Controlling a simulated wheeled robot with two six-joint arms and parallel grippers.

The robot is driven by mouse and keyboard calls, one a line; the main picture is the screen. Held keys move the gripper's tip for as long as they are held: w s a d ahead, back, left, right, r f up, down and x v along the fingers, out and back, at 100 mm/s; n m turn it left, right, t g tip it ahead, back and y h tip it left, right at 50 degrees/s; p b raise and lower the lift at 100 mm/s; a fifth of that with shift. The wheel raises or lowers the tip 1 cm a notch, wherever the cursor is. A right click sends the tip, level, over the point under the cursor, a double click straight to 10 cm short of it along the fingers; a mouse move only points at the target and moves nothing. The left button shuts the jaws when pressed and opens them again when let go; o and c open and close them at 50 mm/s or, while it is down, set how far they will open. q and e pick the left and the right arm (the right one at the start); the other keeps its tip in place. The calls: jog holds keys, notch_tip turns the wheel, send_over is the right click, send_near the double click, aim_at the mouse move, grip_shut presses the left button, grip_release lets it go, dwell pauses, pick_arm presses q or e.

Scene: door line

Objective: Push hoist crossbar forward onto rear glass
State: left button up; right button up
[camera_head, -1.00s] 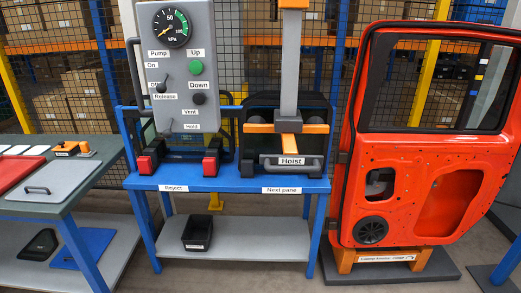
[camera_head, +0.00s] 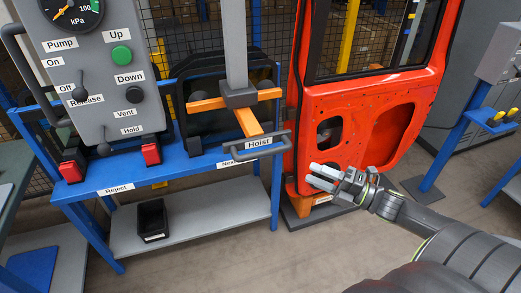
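The hoist crossbar (camera_head: 207,103) is an orange cross on a grey hub under a grey vertical post. A grey handle bar (camera_head: 256,147) labelled Hoist is at its front end. The dark rear glass (camera_head: 205,122) stands upright behind the crossbar on the blue stand, partly hidden by it; I cannot tell whether they touch. My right gripper (camera_head: 311,175) comes in from the right, to the right of and lower in view than the handle, apart from it. Its pale fingers point left, with a gap and nothing between them. My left gripper is out of view.
A grey control panel (camera_head: 98,125) with gauge, switches and buttons stands left of the hoist. An orange-red door (camera_head: 345,105) stands behind my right gripper. The blue stand (camera_head: 190,168) has a lower shelf with a black bin (camera_head: 152,220).

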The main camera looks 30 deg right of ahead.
send_near(269, 154)
jog(key=x, duration=0.3)
jog(key=p+x, duration=0.3)
jog(key=x, duration=0.4)
jog(key=shift+w, duration=0.15)
jog(key=shift+w+a+f+p, duration=0.1)
jog(key=shift+w+a+p, duration=0.25)
jog(key=shift+w, duration=0.1)
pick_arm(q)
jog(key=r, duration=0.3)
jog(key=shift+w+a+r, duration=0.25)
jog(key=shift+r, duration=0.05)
pick_arm(e)
grip_shut()
